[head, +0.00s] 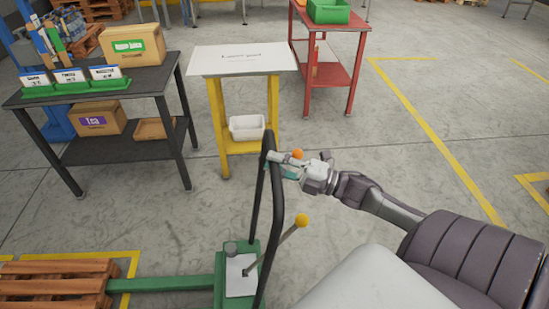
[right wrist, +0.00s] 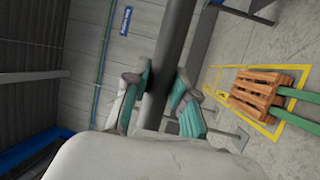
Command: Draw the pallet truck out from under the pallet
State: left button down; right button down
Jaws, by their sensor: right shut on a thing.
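The green pallet truck (head: 233,285) stands at the bottom middle of the head view, with a black loop handle (head: 278,215) rising from it. A lever with an orange knob (head: 302,220) leans right beside the handle. The wooden pallet (head: 55,284) lies at the lower left, and a green fork (head: 165,284) runs from the truck to it. In the right wrist view the pallet (right wrist: 263,92) shows with two green forks (right wrist: 298,94) at its edge. My right gripper (head: 280,168) is shut on the upper handle; its fingers (right wrist: 160,92) sit either side of the dark bar.
A dark table (head: 120,88) with boxes stands at the back left. A yellow stand (head: 222,120) with a white top is behind the handle. A red cart (head: 340,72) stands farther back. Yellow floor lines (head: 430,130) mark the right. Open floor lies between the truck and the tables.

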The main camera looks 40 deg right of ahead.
jog(key=shift+w+d+r, duration=0.1)
jog(key=shift+r, duration=0.25)
jog(key=c, duration=0.9)
grip_release()
jog(key=shift+f, duration=0.1)
jog(key=shift+f, duration=0.1)
jog(key=shift+s+d+f, duration=0.15)
jog(key=shift+s, duration=0.15)
jog(key=v, duration=1.1)
jog(key=shift+s+d, duration=0.1)
jog(key=shift+d, duration=0.05)
